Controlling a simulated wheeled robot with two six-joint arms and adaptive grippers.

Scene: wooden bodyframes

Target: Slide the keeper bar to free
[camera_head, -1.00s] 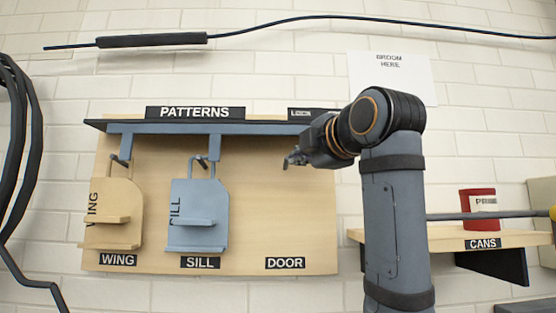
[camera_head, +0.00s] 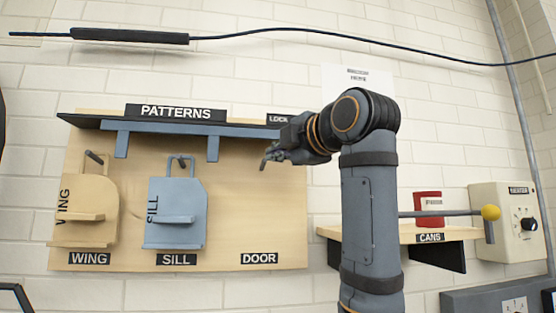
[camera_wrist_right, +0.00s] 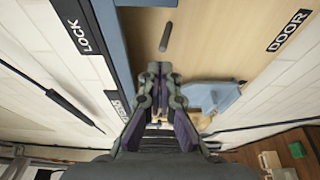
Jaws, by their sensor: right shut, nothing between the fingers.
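The keeper bar (camera_head: 165,128) is a blue-grey rail under the PATTERNS shelf, with two tabs hanging down. Each visible tab is to the right of a peg, clear of it: one right of the WING peg (camera_head: 95,158), one right of the SILL peg (camera_head: 181,161). The tan WING pattern (camera_head: 92,205) and the blue SILL pattern (camera_head: 176,210) hang on their pegs. My right gripper (camera_head: 268,158) is shut and empty near the bar's right part, which it partly hides; contact is unclear. In the right wrist view, the gripper (camera_wrist_right: 160,70) is beside the blue bar (camera_wrist_right: 110,45).
A bare peg (camera_wrist_right: 166,36) stands near the DOOR label (camera_head: 259,258), just ahead of my right fingers. The LOCK label (camera_head: 280,119) is at the shelf's right. A CANS shelf (camera_head: 395,235) with a red can (camera_head: 428,200) and a yellow-tipped rod (camera_head: 450,213) is to the right.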

